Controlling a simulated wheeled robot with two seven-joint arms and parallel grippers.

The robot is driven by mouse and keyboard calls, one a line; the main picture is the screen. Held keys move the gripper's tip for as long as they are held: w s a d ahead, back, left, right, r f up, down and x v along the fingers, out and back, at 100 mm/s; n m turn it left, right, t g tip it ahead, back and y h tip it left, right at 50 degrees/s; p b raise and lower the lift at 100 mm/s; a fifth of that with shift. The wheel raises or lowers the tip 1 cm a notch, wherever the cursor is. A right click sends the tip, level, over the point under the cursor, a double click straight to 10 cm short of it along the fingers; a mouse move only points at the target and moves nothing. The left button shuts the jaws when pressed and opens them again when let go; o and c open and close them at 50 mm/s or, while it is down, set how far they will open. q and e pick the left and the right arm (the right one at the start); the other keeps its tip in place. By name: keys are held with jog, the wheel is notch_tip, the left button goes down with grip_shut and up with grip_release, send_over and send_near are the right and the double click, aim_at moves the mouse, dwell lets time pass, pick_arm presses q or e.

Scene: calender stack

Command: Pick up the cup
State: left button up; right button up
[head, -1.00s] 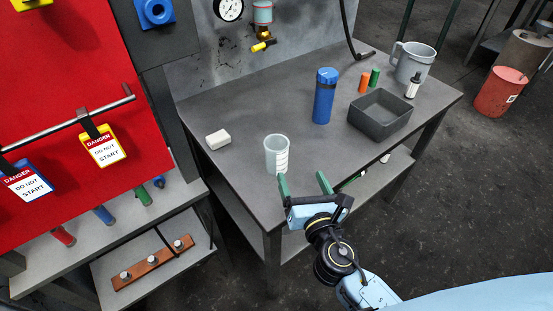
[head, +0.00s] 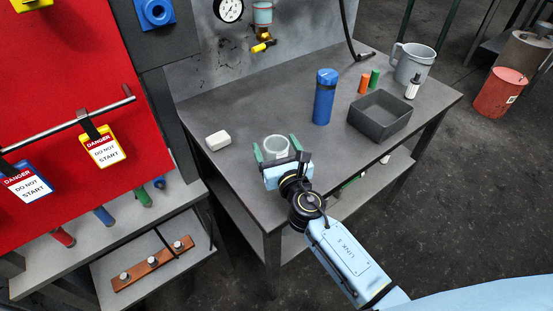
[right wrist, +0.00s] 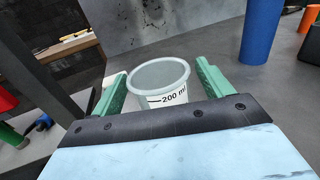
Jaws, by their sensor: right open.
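The cup is a translucent pale beaker (head: 276,147) standing upright on the grey table, near its front left part. In the right wrist view the cup (right wrist: 163,90) shows a "200 ml" mark and stands between the two green fingers. My right gripper (head: 276,150) is open, with one finger on each side of the cup. In the right wrist view a gap shows between the right finger and the cup; contact on the left side cannot be told. The lower part of the cup is hidden behind the gripper body in both views. My left gripper is not in view.
A white block (head: 218,140) lies left of the cup on the table (head: 240,190). A blue bottle (head: 324,98), a dark grey bin (head: 381,114) and a grey mug (head: 412,62) stand to the right. A red panel (head: 60,80) stands at the left.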

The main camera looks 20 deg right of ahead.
jog(key=shift+w, duration=0.95)
jog(key=c, duration=1.1)
jog(key=shift+o, duration=0.2)
